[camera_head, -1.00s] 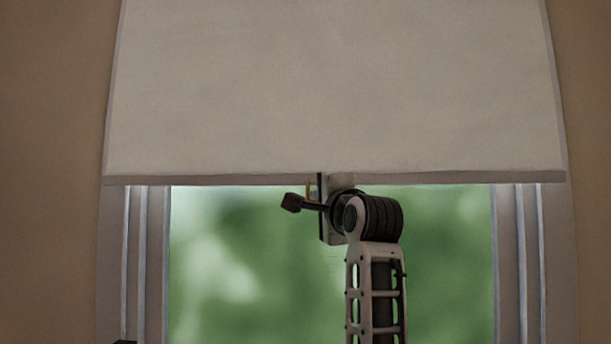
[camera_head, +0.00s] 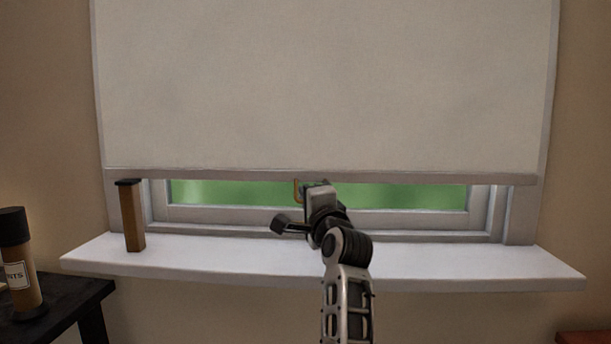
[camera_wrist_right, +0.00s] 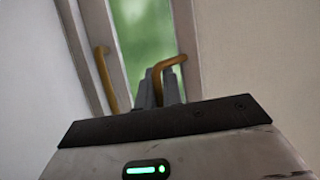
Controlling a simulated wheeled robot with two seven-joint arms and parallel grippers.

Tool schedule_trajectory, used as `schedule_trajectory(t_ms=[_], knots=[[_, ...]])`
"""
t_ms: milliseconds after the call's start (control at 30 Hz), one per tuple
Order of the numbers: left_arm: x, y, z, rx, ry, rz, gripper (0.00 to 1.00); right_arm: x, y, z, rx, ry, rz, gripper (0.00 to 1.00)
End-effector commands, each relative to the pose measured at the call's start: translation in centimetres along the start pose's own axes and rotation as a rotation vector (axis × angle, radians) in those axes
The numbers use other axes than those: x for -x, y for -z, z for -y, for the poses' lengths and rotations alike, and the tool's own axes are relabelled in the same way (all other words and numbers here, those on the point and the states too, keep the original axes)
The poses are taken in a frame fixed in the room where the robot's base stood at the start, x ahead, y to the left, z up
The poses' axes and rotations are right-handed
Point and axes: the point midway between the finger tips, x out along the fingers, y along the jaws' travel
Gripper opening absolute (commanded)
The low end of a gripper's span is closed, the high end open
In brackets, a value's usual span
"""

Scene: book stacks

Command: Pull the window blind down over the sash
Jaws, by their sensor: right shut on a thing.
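The white window blind (camera_head: 320,85) hangs over most of the window. Its hem bar (camera_head: 420,178) is above the sill, leaving a low strip of green glass and the sash's bottom rail (camera_head: 400,219) uncovered. My right gripper (camera_wrist_right: 165,88) is shut on the brass-coloured pull handle (camera_wrist_right: 172,63) at the blind's hem. Part of this handle (camera_head: 297,190) shows in the head view beside the gripper; my wrist hides the fingertips there. A second brass handle (camera_wrist_right: 105,80), apart from the fingers, is on the frame in the wrist view. My left gripper is out of view.
The white sill (camera_head: 450,262) juts out below the blind, behind my right arm. A brown upright block with a dark top (camera_head: 132,215) stands at its left end. A dark-capped jar (camera_head: 20,265) stands on a dark table (camera_head: 65,303) at lower left.

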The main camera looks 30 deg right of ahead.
Motion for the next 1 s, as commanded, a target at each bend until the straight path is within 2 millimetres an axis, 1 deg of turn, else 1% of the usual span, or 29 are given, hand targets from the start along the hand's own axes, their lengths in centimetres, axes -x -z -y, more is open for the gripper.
schedule_trajectory(t_ms=[33,200,633,667,700,1000], knots=[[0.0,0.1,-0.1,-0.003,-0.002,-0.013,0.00,0.2,0.0,-0.9,0.000,0.000,-0.001,0.00],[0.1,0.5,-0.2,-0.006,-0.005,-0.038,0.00,0.3,-0.1,-2.1,0.000,0.000,-0.002,0.00],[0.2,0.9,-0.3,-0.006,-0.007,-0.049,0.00,0.4,-0.1,-2.4,0.000,0.000,-0.001,0.00],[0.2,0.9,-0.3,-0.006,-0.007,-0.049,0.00,0.4,-0.1,-2.4,0.000,0.000,-0.001,0.14],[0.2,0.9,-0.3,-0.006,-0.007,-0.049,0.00,0.4,-0.1,-2.4,0.000,0.000,-0.001,0.17],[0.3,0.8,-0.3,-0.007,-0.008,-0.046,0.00,0.4,-0.3,-2.4,0.000,-0.001,0.001,0.17]])
